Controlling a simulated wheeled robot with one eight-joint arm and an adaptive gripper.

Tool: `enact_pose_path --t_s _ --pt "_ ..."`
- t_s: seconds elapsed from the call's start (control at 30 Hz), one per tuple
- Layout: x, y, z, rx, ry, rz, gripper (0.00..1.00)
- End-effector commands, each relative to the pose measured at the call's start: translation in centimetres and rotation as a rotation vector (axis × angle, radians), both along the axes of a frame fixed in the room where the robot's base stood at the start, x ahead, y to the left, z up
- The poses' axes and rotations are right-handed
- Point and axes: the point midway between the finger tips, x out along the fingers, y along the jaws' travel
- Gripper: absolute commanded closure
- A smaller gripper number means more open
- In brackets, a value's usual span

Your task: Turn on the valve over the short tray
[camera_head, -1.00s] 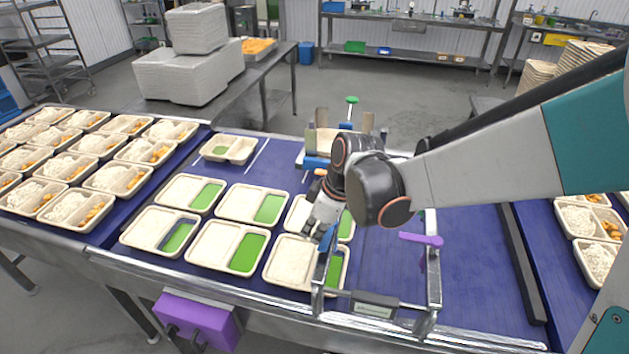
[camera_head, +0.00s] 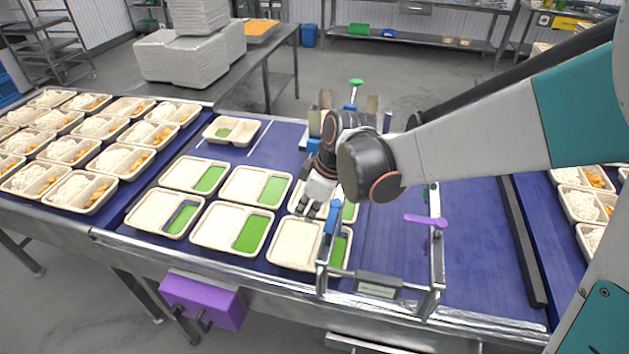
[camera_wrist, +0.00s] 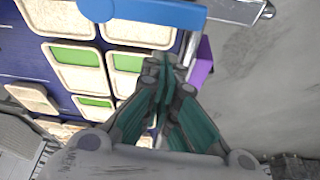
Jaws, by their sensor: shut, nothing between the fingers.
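My gripper (camera_head: 311,206) is shut and empty above the trays, just left of the blue lever handle (camera_head: 333,216). In the wrist view the closed fingertips (camera_wrist: 167,66) are below the blue handle (camera_wrist: 160,11), apart from it in the picture. The blue handle stands on the left post of a metal frame over the belt. A purple handle (camera_head: 425,220) lies sideways on the frame's right post. A green handle (camera_head: 356,83) tops a device behind my wrist, partly hidden. A smaller tray (camera_head: 245,134) sits apart at the back. I cannot tell which handle is over it.
Several two-compartment trays with green areas (camera_head: 249,234) fill the belt around my gripper. Filled trays stand at left and right. A purple box (camera_head: 201,301) hangs on the front edge. The blue belt (camera_head: 470,250) right of the frame is clear.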

Motion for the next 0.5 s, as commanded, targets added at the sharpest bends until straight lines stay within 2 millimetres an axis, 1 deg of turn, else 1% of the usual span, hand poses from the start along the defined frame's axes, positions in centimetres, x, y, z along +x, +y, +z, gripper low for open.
enact_pose_path --t_s 0.07,0.1,0.2,0.5 --pt "0.4 1.0 -0.1 0.0 0.0 0.001 1.0" --pt "0.3 0.5 1.1 0.0 0.0 -0.003 1.0" --pt "0.1 -0.1 3.1 0.0 0.0 -0.003 1.0" --pt "-0.6 -1.8 8.1 0.0 0.0 -0.002 1.0"
